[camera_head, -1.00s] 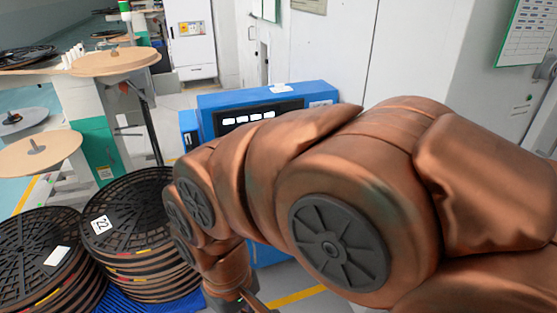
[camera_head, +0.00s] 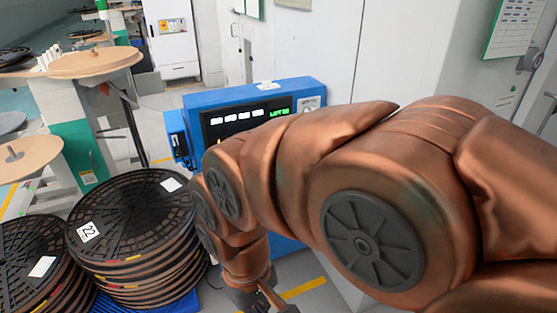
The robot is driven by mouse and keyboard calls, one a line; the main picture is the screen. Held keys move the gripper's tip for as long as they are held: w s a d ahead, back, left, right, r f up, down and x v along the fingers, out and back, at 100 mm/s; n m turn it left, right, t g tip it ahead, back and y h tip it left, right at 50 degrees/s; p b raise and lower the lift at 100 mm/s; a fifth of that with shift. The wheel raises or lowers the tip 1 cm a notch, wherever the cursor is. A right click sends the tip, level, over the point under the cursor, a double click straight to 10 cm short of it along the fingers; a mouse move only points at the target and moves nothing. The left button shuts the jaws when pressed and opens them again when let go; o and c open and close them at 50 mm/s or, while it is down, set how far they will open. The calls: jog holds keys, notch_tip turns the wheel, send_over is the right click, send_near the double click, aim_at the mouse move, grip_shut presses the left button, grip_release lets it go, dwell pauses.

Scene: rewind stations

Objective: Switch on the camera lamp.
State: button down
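My copper-coloured arm crosses the middle and right of the head view. My gripper (camera_head: 268,299) hangs at the bottom edge; only its top part shows, and its fingertips are cut off. A blue machine (camera_head: 300,91) stands behind my arm, with a dark display (camera_head: 222,125) showing white blocks and green text. My arm hides much of its front. I cannot make out a camera lamp or its switch. My gripper is in front of the machine and below its display.
Stacks of black reels stand at the lower left, one labelled 22 (camera_head: 125,205), on a blue pallet (camera_head: 188,303). A winding station (camera_head: 70,110) with tan discs stands behind them. A white cabinet (camera_head: 172,40) is at the back. A grey-white wall (camera_head: 300,45) closes the right side.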

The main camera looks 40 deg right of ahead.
jog(key=w+d+f+m+t+h+b, duration=0.1)
jog(key=w+d+f+t+h+b, duration=0.25)
jog(key=w+d, duration=1.1)
jog(key=w+d+n+t+h+b, duration=0.25)
jog(key=w+d, duration=0.55)
jog(key=d, duration=0.5)
jog(key=w+d+n+t+h+b, duration=0.2)
jog(key=w+d+t+h+b, duration=0.2)
jog(key=w+d, duration=0.7)
jog(key=w+d+f+n+t+y+b, duration=0.1)
jog(key=d+f+n+t+y+b, duration=0.1)
jog(key=f, duration=0.5)
jog(key=w+d+f+n+t+y+b, duration=0.1)
jog(key=d+f+n+t+y+b, duration=0.1)
jog(key=d+f+n+t, duration=0.3)
jog(key=d+f+n+b, duration=0.1)
jog(key=d+n, duration=0.1)
jog(key=n, duration=0.1)
jog(key=shift+w+f+n+y, duration=0.3)
jog(key=shift+w+f+n, duration=0.05)
jog(key=shift+w, duration=0.1)
jog(key=p+x, duration=0.1)
jog(key=x, duration=1.2)
jog(key=shift+w+r, duration=0.25)
jog(key=shift+w, duration=0.15)
